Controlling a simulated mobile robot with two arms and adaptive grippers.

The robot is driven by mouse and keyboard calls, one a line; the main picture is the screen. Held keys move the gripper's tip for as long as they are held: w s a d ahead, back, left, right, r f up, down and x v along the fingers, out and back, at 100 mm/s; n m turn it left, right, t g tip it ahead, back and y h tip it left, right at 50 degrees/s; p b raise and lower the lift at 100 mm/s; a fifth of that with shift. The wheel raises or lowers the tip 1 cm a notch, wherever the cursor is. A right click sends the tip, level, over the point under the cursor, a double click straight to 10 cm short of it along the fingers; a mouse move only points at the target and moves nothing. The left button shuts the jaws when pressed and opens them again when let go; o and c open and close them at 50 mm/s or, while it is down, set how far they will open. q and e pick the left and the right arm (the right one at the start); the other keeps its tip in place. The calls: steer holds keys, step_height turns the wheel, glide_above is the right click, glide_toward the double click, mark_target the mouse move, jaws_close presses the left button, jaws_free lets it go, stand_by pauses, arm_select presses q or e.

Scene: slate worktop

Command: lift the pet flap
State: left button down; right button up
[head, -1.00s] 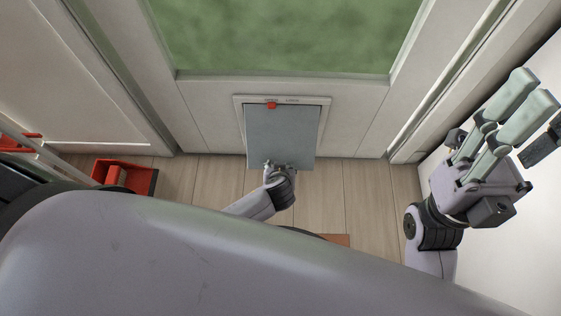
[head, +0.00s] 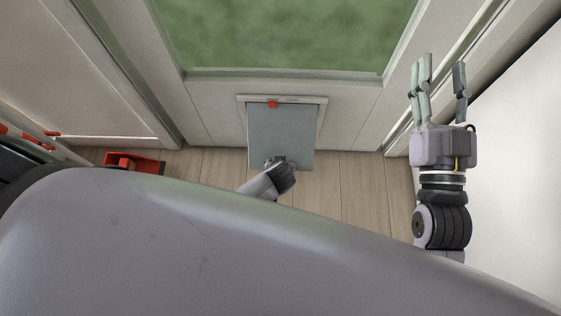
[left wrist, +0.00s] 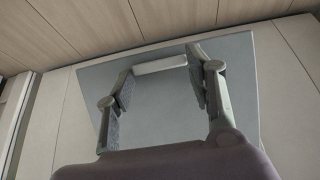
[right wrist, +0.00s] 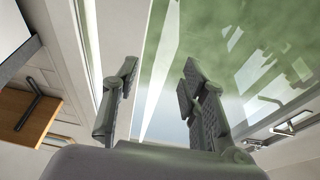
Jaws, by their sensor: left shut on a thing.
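The pet flap (head: 280,135) is a grey panel in a pale frame (head: 322,118) low in the door. A red latch (head: 272,104) sits at its top edge. The flap's lower edge overlaps the floor in the head view, so it looks tilted out towards me. My left gripper (head: 277,163) is at the flap's lower part. In the left wrist view, its fingers (left wrist: 160,70) stand on either side of a pale bar handle (left wrist: 160,65) on the flap, shut on it. My right gripper (head: 440,66) is raised at the right, open and empty, away from the flap.
A red open box (head: 150,166) stands on the wood floor (head: 360,185) at the left. A green-looking window (head: 285,35) is above the flap. A white wall (head: 515,170) is close to the right arm. My own body covers the lower picture.

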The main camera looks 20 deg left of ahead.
steer(key=s+d+f+g+h+p, duration=0.2)
steer(key=f+g, duration=0.3)
steer(key=f, duration=0.2)
steer(key=s+d+f+g+h+p, duration=0.15)
steer(key=f+g, duration=0.25)
steer(key=f, duration=0.4)
arm_select(q)
steer(key=r+p, duration=0.1)
steer(key=s+r+g+p, duration=0.2)
steer(key=p, duration=0.1)
steer(key=shift+s+d+r+h, duration=0.1)
steer(key=shift+d+r+h, duration=0.2)
steer(key=shift+r+h, duration=0.1)
arm_select(e)
steer(key=s+d+f+g, duration=0.2)
steer(key=s+g, duration=0.2)
steer(key=s, duration=0.2)
steer(key=s+d+f+g+h, duration=0.1)
steer(key=s+d+f+g, duration=0.1)
steer(key=s, duration=0.5)
steer(key=shift+f+m+g, duration=0.4)
steer(key=shift+f+g, duration=0.05)
steer(key=shift+g, duration=0.65)
arm_select(q)
steer(key=shift+g, duration=0.3)
arm_select(e)
steer(key=shift+h, duration=0.25)
